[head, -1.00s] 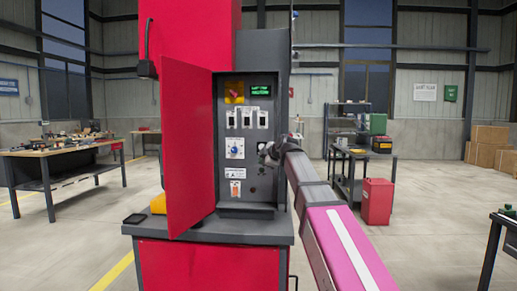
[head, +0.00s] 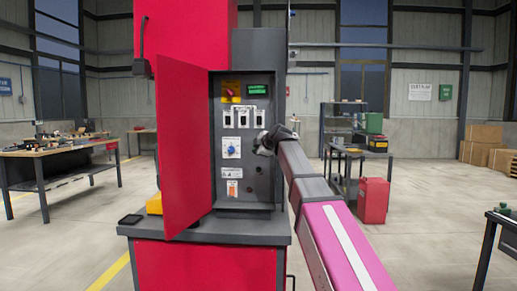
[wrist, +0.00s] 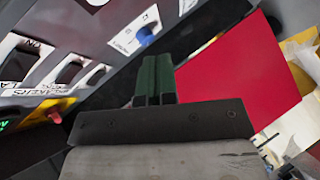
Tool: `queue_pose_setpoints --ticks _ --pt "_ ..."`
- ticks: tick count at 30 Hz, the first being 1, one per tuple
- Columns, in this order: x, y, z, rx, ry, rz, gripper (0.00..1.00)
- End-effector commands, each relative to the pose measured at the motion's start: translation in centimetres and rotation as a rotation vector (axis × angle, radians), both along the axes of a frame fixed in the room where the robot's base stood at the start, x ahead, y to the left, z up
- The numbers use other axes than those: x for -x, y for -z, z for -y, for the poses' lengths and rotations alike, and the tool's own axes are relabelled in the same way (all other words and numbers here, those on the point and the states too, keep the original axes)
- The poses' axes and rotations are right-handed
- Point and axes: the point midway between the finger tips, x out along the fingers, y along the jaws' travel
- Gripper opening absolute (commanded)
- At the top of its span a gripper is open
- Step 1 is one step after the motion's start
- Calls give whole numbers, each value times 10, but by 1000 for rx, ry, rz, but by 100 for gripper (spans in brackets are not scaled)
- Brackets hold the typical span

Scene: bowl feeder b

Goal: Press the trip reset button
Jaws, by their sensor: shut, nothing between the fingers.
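The control panel (head: 225,190) is a dark grey cabinet with its red door (head: 183,150) swung open to the left. On it are a blue knob (head: 231,149), a row of breaker switches (head: 243,118), and small dark round fittings (head: 250,188) at lower right. I cannot tell which one is the trip reset button; labels are too small to read. My gripper (head: 262,141) is in front of the panel's right side, right of the blue knob, and covers part of it. In the wrist view its green fingers (wrist: 152,80) are together and empty, with the blue knob (wrist: 146,36) beyond them.
A red-and-yellow switch (head: 231,91) and a green display (head: 259,90) are at the panel's top. The open door bounds the left side. A grey ledge (head: 255,230) juts out below the panel. A workbench (head: 60,152) stands left; a red can (head: 373,200) stands right.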

Motion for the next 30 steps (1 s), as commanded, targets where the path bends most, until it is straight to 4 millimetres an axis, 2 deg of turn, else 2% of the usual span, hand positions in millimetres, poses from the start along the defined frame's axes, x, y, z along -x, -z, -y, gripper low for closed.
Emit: queue_pose_setpoints --ticks 1,9,15,30 --pt "-9 -1 0 1 1 0 0" --pt "-43 -1 1 -1 1 0 0" --pt "-63 -1 2 0 0 1 0" --pt "-67 0 2 0 0 0 0"
